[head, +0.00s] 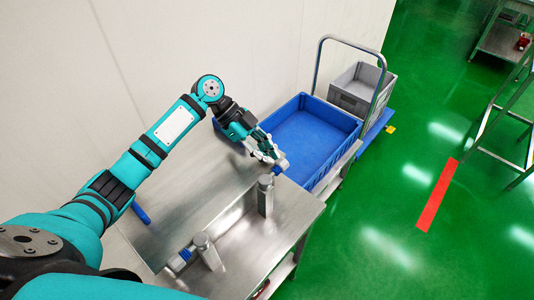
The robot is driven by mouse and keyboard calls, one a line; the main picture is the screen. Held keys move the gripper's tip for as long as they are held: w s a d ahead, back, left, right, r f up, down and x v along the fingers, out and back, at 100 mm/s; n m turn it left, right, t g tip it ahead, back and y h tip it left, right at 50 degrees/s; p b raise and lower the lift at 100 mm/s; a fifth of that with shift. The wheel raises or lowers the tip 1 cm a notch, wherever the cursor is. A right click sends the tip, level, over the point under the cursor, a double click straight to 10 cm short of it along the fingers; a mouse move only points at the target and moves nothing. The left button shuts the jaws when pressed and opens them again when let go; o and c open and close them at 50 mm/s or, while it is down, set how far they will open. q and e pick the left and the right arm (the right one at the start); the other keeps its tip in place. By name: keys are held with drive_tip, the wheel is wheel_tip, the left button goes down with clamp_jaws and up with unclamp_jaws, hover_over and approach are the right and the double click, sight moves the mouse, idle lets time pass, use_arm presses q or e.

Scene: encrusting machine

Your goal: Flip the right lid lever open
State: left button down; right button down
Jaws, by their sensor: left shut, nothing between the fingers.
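The steel machine lid (190,195) has two blue-tipped levers, each beside a short metal post. One lever (281,167) is at the right in the picture, by the far post (265,196). The other lever (179,260) is at the lower left, by the near post (207,252). My left gripper (275,157) is shut and empty, right at the far lever's blue end. I cannot tell whether it touches the lever, as the fingers partly hide it. My right gripper is out of view.
A blue bin (308,142) stands just beyond the steel machine. Behind it are a grey crate (361,88) and a cart handle (318,62). A white wall runs along the left. Open green floor with a red stripe (437,195) lies to the right.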

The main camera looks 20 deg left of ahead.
use_arm(q)
drive_tip(key=v, duration=1.2)
